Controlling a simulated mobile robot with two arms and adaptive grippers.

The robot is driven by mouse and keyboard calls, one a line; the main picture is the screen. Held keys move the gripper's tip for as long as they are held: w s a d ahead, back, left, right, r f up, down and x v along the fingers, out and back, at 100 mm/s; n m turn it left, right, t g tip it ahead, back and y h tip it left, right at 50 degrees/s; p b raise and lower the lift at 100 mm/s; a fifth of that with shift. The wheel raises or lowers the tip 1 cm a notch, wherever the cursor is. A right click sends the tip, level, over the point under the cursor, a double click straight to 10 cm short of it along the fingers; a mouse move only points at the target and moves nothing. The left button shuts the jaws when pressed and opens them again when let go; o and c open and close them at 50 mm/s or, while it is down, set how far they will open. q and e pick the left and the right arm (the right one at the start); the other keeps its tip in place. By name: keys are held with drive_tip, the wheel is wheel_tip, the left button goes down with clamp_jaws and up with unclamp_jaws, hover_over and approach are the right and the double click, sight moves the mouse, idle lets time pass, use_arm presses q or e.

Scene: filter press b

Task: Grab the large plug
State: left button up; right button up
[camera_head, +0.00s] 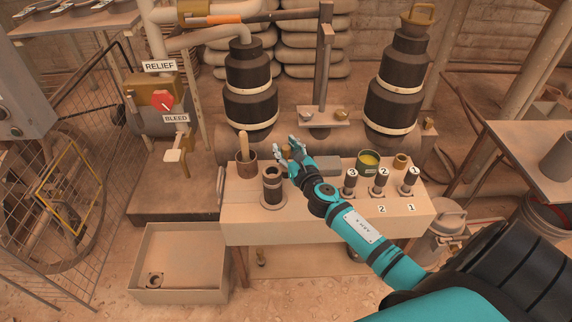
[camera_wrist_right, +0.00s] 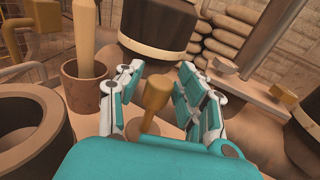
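A tan plug (camera_wrist_right: 155,95), with a rounded wide top and a narrower stem, stands upright on the bench between the fingers of my right gripper (camera_wrist_right: 162,78) in the wrist view. The fingers are open, with a visible gap on each side of the plug. In the head view my right gripper (camera_head: 289,148) is over the back of the bench, and the plug is mostly hidden by the fingers. Several small dark plugs with number tags, such as the one tagged 2 (camera_head: 380,182), stand at the bench's right. My left gripper is not in view.
On the bench (camera_head: 330,230), a dark hollow cylinder (camera_head: 273,187) and a brown pot with a wooden handle (camera_head: 246,166) stand left of my gripper. Two tall black-banded columns, including the left one (camera_head: 250,90), rise behind.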

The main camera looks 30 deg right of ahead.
clamp_jaws()
idle(0.7)
